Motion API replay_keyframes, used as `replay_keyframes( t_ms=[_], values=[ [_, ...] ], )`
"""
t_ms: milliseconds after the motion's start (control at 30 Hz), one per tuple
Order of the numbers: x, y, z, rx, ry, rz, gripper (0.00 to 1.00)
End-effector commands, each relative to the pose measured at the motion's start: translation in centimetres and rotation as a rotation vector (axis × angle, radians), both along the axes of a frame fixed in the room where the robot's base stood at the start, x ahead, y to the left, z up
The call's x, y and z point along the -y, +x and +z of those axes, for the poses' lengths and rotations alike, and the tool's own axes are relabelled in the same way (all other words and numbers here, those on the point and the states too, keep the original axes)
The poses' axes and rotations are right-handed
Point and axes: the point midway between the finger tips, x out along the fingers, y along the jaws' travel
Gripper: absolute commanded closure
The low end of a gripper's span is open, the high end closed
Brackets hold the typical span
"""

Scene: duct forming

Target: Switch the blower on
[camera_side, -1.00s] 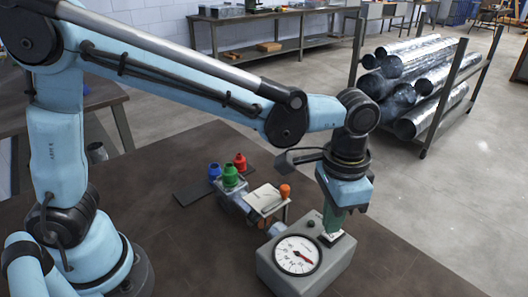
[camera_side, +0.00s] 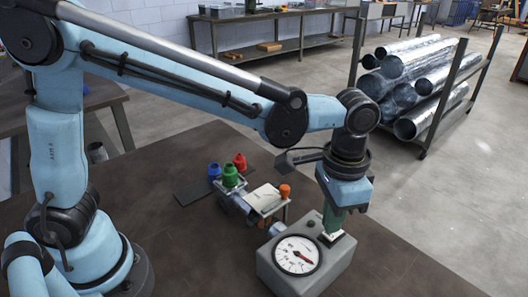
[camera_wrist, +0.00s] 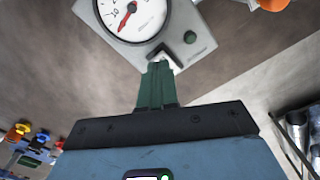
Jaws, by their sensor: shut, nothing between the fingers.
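The blower control box (camera_side: 305,272) is a grey case on the dark table, with a round white dial (camera_side: 297,255) and red needle on its face. A dark green button (camera_side: 311,223) sits on it, and it also shows in the wrist view (camera_wrist: 190,37). A small white-plated switch (camera_side: 341,240) is at the box's right end. My gripper (camera_side: 333,232) points down with its green fingers shut and empty, the tips at the switch. In the wrist view the fingertips (camera_wrist: 159,65) cover part of the white switch; I cannot tell whether they touch it or how it is set.
Beside the box stands a small device with an orange knob (camera_side: 285,191). Blue (camera_side: 214,171), green (camera_side: 230,176) and red (camera_side: 240,161) pieces stand behind it. A rack of silver ducts (camera_side: 415,80) stands beyond on the floor. The table right of the box is clear.

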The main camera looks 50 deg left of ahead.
Motion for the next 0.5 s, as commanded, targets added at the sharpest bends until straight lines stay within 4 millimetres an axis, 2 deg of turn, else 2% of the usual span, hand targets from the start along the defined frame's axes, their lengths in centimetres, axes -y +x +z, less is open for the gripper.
replay_keyframes(
  t_ms=[500],
  values=[
    [0.01, 0.02, -0.31, 0.0, 0.0, 0.0, 1.0]
  ],
)
